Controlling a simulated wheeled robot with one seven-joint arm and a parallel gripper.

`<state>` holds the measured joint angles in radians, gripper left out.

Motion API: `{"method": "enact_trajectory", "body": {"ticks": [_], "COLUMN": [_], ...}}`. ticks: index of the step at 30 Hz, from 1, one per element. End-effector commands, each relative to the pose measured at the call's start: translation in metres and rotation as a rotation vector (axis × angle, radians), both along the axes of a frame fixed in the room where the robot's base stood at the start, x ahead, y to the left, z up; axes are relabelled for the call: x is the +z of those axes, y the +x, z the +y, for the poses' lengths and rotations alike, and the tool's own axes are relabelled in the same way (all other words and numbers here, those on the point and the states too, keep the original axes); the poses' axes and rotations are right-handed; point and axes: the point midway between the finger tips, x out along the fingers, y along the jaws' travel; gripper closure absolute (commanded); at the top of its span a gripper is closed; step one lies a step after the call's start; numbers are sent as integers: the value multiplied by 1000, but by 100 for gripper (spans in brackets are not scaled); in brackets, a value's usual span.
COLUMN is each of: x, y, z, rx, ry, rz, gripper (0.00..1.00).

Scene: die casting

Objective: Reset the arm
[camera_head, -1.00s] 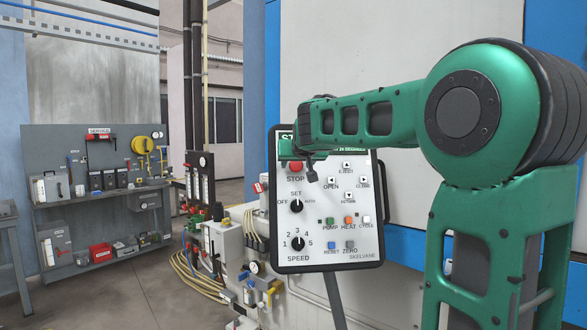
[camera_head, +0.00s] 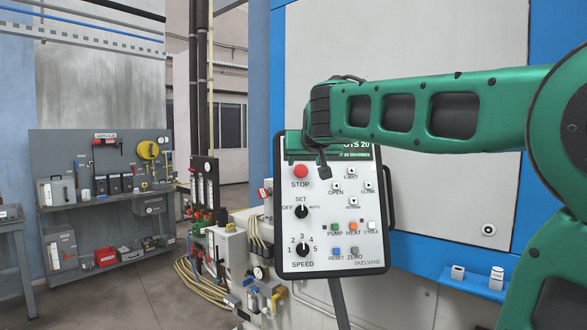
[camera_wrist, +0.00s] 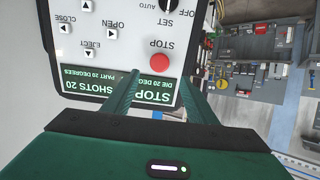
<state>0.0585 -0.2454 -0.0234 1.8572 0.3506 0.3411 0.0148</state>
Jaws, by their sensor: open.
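My gripper (camera_head: 324,172) hangs from the green arm in front of the upper left of the control panel in the head view. In the wrist view its two green fingers (camera_wrist: 159,82) stand apart with nothing between them, so it is open. The panel (camera_head: 345,225) is white with a black frame, with a red STOP button (camera_head: 301,171), arrow buttons, a SET knob and a SPEED knob. It shows upside down in the wrist view (camera_wrist: 118,48), just beyond the fingertips. My wrist hides part of the panel's green display. I cannot tell whether the fingers touch the panel.
A large white and blue machine wall (camera_head: 410,60) stands close behind the panel. Hoses, gauges and valves (camera_head: 225,250) crowd the panel's left side. A grey tool board with shelves (camera_head: 85,150) stands farther left. Open floor (camera_head: 130,295) lies in front of it.

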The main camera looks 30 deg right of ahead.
Motion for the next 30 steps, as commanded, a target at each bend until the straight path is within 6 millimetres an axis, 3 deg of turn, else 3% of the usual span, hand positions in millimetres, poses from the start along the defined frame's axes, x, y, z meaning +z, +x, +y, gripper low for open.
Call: {"method": "enact_trajectory", "body": {"ticks": [8,11,14,18,23,30], "x": [-5,-26,-67,-140,-217,-312], "y": [-2,-15,-41,-96,-168,-286], "z": [-1,-7,-15,-23,-22,5], "rx": [-2,-10,-27,-54,-79,-100], "ry": [4,21,59,137,241,416], "rz": [10,61,158,335,534,821], "gripper": [48,48,48,48,48,48]}}
